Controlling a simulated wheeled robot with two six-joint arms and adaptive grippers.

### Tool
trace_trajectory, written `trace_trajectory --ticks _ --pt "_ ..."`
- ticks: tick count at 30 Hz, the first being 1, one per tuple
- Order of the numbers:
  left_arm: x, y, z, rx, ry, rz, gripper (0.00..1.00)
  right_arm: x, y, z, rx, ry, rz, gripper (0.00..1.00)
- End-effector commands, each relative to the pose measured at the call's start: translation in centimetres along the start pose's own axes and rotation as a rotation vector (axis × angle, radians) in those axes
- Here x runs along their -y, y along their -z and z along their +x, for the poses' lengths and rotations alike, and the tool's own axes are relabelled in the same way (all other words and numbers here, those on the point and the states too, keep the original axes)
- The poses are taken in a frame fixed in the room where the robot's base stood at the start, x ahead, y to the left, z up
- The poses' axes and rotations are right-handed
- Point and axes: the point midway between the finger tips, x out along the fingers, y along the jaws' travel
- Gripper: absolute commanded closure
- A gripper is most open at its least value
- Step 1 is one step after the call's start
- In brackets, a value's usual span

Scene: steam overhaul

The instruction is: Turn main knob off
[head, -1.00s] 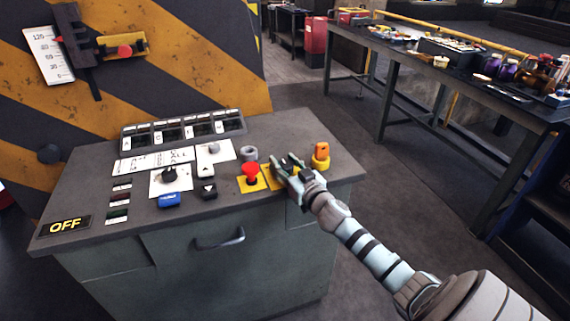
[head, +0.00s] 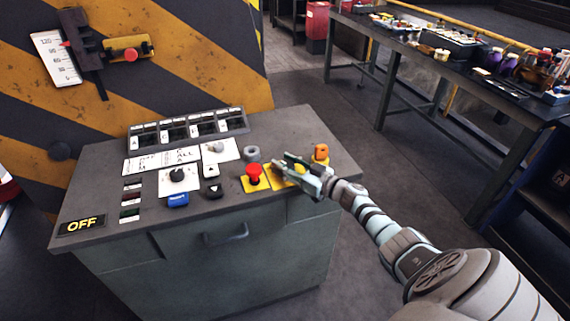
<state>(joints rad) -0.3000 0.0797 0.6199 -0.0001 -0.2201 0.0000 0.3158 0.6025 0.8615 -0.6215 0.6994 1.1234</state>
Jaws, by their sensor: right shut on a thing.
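The control desk (head: 100,200) stands in front of me, with a row of controls on its sloped top. My right gripper (head: 286,167) is over the right part of the desk, at a yellow plate (head: 278,183). It is shut on a small yellow knob (head: 300,168), which its fingers mostly hide. A red mushroom button (head: 254,172) is just left of the fingers, and an orange knob (head: 320,152) is just behind them on the right. A black knob (head: 177,175) sits on a white plate further left. No label that I can read names the main knob. My left gripper is not in view.
An OFF sign (head: 82,225) lies at the desk's left corner. A grey round fitting (head: 252,153) stands behind the red button. A striped panel (head: 190,60) with a gauge (head: 57,58) rises behind the desk. A workbench (head: 500,85) full of items is at the right.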

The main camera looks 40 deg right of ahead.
Motion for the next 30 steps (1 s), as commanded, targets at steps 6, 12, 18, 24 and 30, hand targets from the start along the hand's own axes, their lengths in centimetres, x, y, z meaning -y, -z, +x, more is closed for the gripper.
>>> trace_trajectory --ticks 6,12,18,24,30 --pt "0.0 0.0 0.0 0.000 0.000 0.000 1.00 0.0 -0.3 -0.1 0.007 -0.002 0.000 0.39" --pt "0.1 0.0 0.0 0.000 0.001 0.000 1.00 0.1 -0.3 0.0 0.006 0.000 0.000 0.39" --pt "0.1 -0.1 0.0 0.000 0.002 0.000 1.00 0.0 -0.4 -1.9 0.009 -0.001 -0.002 0.39" --pt "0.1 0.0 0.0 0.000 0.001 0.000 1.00 0.1 -0.4 -7.5 0.013 0.003 -0.001 0.39" --pt "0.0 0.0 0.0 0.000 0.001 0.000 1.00 0.1 -0.3 -11.4 0.010 0.001 0.000 0.39"
